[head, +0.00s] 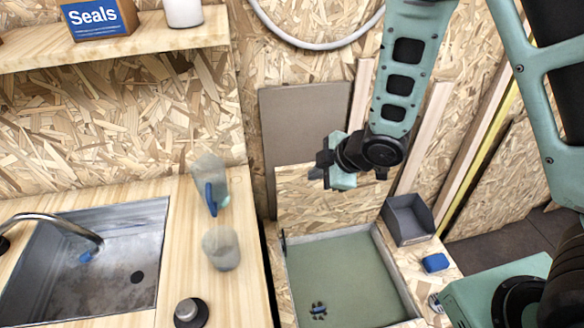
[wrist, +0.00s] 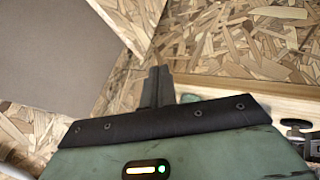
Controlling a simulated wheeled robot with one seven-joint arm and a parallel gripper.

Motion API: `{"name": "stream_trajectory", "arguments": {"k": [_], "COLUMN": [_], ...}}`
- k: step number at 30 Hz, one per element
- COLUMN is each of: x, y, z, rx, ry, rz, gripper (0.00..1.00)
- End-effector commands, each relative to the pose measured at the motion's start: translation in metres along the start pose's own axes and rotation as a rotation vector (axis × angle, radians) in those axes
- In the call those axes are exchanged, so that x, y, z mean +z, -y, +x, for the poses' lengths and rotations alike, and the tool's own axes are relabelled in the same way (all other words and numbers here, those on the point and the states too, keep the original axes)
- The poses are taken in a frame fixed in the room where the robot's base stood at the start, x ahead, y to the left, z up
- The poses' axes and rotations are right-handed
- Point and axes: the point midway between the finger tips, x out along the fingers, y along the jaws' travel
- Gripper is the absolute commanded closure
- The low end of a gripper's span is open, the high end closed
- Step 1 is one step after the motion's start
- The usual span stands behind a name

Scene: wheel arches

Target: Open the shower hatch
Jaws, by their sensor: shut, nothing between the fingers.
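The shower hatch (head: 325,205) is a chipboard panel that stands upright along the back edge of the shower tray (head: 345,275). The tray's green floor lies uncovered in front of it, with a small dark fitting (head: 318,310) near its front left. My gripper (head: 320,172) is above the upper part of the panel, pointing left and down. In the wrist view my gripper (wrist: 158,85) shows two dark fingers together with nothing between them. I cannot tell whether it touches the panel. My arm hides part of the wall behind.
A grey bin (head: 408,220) and a blue block (head: 436,262) sit right of the tray. A grey-brown board (head: 300,130) is on the back wall.

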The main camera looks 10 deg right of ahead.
Motion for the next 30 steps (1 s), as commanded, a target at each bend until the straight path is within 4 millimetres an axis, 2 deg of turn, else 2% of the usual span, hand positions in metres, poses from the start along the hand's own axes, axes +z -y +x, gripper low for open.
{"name": "stream_trajectory", "arguments": {"k": [5, 20, 24, 30], "x": [0.000, 0.000, -0.002, -0.002], "y": [0.001, 0.000, -0.022, -0.035], "z": [0.017, 0.100, 0.106, 0.114], "rx": [-0.003, -0.002, 0.001, 0.000], "ry": [0.001, 0.000, 0.001, 0.000], "rz": [-0.001, -0.003, -0.001, 0.000], "gripper": [1.00, 1.00, 1.00, 1.00]}}
